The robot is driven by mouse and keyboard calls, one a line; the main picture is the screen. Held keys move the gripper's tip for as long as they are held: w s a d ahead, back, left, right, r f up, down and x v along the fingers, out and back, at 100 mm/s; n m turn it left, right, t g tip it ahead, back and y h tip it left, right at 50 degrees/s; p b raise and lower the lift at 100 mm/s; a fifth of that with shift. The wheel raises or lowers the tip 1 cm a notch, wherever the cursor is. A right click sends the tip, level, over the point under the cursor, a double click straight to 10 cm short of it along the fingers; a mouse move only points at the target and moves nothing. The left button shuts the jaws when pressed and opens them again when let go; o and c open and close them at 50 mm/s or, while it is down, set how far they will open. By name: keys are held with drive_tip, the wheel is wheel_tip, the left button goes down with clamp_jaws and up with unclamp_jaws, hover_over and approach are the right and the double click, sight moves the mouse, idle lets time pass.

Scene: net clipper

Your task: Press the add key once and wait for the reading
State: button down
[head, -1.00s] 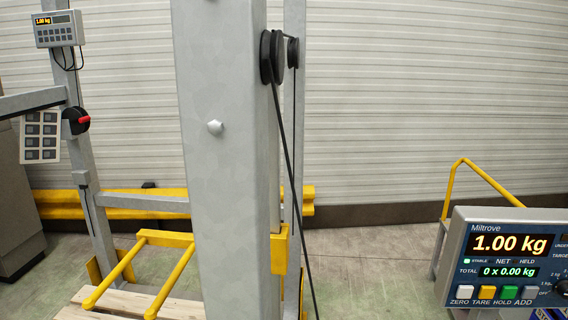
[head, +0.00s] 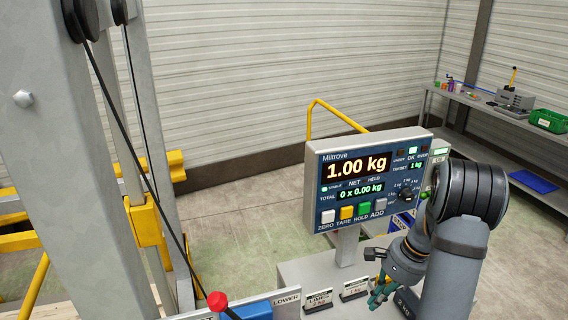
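The Miltrove scale indicator (head: 313,178) stands on a post in the middle of the head view. Its main display (head: 357,168) reads 1.00 kg, and the total line (head: 361,190) reads 0 x 0.00 kg. The STABLE lamp is lit green. The grey add key (head: 379,203) is the rightmost of the row, after white ZERO, orange TARE and green HOLD. My gripper (head: 379,294) is below and apart from the keys, pointing down and left near the counter. Its teal fingers are small and partly overlapped, so their opening is unclear.
A dial (head: 407,194) sits right of the keys. Price-style cards (head: 318,302) stand on the grey counter below the indicator. A red-knobbed lever (head: 217,301) is at bottom left. Steel frame posts fill the left. A workbench with a green crate (head: 548,121) stands far right.

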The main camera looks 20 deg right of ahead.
sight(381, 204)
drive_tip(key=s+d+r+m+t+h, duration=0.1)
drive_tip(key=d+r+m+t, duration=0.15)
drive_tip(key=d, duration=0.45)
drive_tip(key=s+d+r+m+t+h, duration=0.1)
drive_tip(key=d+r+m, duration=0.15)
drive_tip(key=d, duration=0.35)
drive_tip(key=w+r+t, duration=0.3)
drive_tip(key=w+r, duration=0.4)
drive_tip(key=r, duration=0.1)
drive_tip(key=shift+w+d+r+t+y, duration=0.25)
drive_tip(key=shift+w+t+y, duration=0.1)
drive_tip(key=shift+y, duration=0.05)
drive_tip(key=shift+w, duration=0.1)
drive_tip(key=w+p, duration=0.2)
drive_tip(key=w, duration=0.6)
drive_tip(key=shift+w+d, duration=0.3)
drive_tip(key=shift+d, duration=0.15)
